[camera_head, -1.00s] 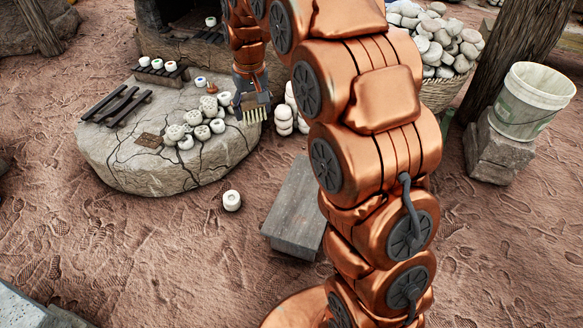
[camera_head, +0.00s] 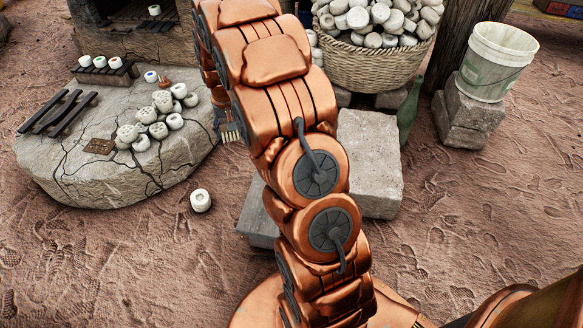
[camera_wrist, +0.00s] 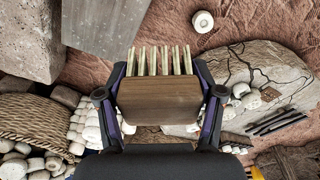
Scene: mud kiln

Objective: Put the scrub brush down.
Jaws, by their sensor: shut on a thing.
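The scrub brush (camera_wrist: 158,97) has a brown wooden block with pale bristles. It sits between the two fingers of my gripper (camera_wrist: 158,85) in the wrist view, which is shut on it. In the head view the brush's bristles (camera_head: 230,132) show small just right of the stone slab (camera_head: 110,190), and my arm hides most of my gripper. The brush is held up, apart from any surface that I can make out. In the wrist view a flat grey block (camera_wrist: 100,22) lies beyond the bristles at upper left.
The slab bears several pale cups, round pieces and dark slats (camera_head: 62,112). One white cup (camera_head: 200,200) stands on the ground. A stone block (camera_head: 370,160), a full wicker basket (camera_head: 375,68), a green bottle (camera_head: 408,112) and a bucket (camera_head: 495,62) are at right. Open ground lies in front.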

